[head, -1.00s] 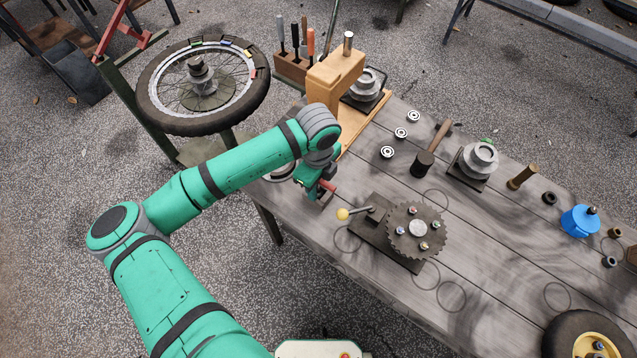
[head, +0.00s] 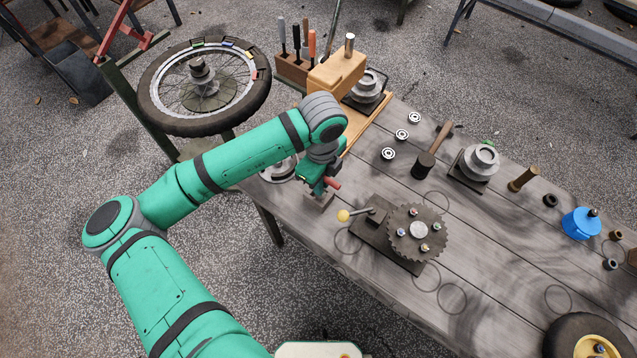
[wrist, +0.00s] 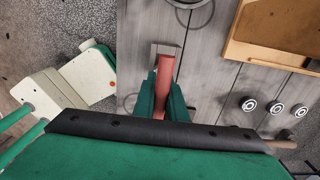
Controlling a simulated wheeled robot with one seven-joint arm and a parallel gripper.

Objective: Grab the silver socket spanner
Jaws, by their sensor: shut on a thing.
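My gripper (wrist: 163,98) is shut on a red-handled thing (wrist: 166,72), which sits between its green fingers in the wrist view. A small brownish block (head: 318,201) is on the bench just below my gripper. Whether the held thing touches this block is hidden.
The toothed-disc fixture (head: 418,231) with its yellow-knobbed lever (head: 344,215) stands close to the right. A spoked wheel (head: 160,113) stands left. Bearings (head: 388,154) and a mallet (head: 424,164) lie right.

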